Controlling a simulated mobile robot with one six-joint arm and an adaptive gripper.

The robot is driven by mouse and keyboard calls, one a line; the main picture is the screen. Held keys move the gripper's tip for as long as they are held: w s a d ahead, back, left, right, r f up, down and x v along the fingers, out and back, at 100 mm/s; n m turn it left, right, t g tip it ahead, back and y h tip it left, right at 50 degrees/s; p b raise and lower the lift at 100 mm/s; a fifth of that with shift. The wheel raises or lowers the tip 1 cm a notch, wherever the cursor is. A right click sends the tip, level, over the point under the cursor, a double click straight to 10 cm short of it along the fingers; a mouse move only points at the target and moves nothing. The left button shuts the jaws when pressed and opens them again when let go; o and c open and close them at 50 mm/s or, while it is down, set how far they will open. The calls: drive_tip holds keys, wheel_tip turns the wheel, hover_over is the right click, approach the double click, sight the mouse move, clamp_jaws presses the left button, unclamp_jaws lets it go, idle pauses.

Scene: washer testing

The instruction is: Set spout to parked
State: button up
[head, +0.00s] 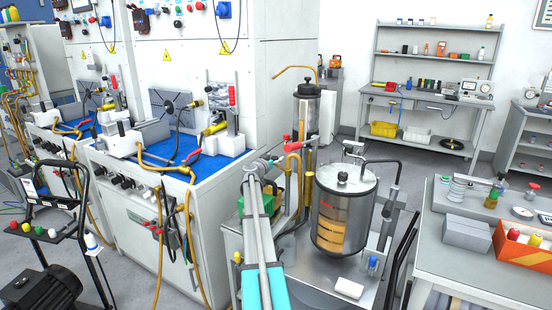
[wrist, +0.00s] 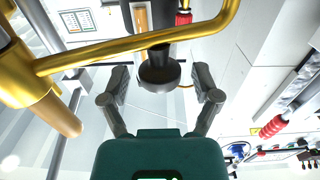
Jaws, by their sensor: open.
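In the wrist view, a bent brass pipe (wrist: 140,45), which looks like a spout, leaves a brass body at the left and curves upward at the right. My gripper (wrist: 161,73) is open, with its grey fingers apart. A dark round knob (wrist: 160,78) on a stem shows between the fingers, with a gap on each side. The pipe crosses in front of its stem. My arm reaches towards a red handle (head: 287,138).
A lidded steel tank (head: 345,215) with dark side pipes stands on the cart right of my arm. The washer bench (head: 190,170) is at the left. A side table (head: 465,243) with an orange box (head: 522,245) is at the right. Floor shows at the back.

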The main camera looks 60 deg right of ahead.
drive_tip(key=a, duration=1.1)
drive_tip(key=shift+s+a, duration=0.15)
drive_tip(key=shift+s, duration=0.15)
drive_tip(key=shift+m, duration=0.3)
drive_tip(key=c, duration=0.7)
drive_tip(key=shift+a+r+m, duration=0.1)
drive_tip(key=shift+a+m, duration=0.1)
drive_tip(key=shift+m, duration=0.5)
drive_tip(key=c, duration=0.4)
drive_tip(key=m, duration=0.2)
drive_tip(key=m+p, duration=0.1)
drive_tip(key=m, duration=0.1)
drive_tip(key=shift+a+r, duration=0.15)
drive_tip(key=shift+a, duration=0.2)
clamp_jaws()
drive_tip(key=a+m+p, duration=0.1)
drive_tip(key=m, duration=0.9)
drive_tip(key=a+r+m+y+p, duration=0.1)
drive_tip(key=a+m, duration=0.1)
drive_tip(key=m, duration=0.8)
drive_tip(key=a+m+p, duration=0.2)
drive_tip(key=m, duration=0.8)
drive_tip(key=shift+r+y, duration=0.3)
drive_tip(key=shift+y, duration=0.1)
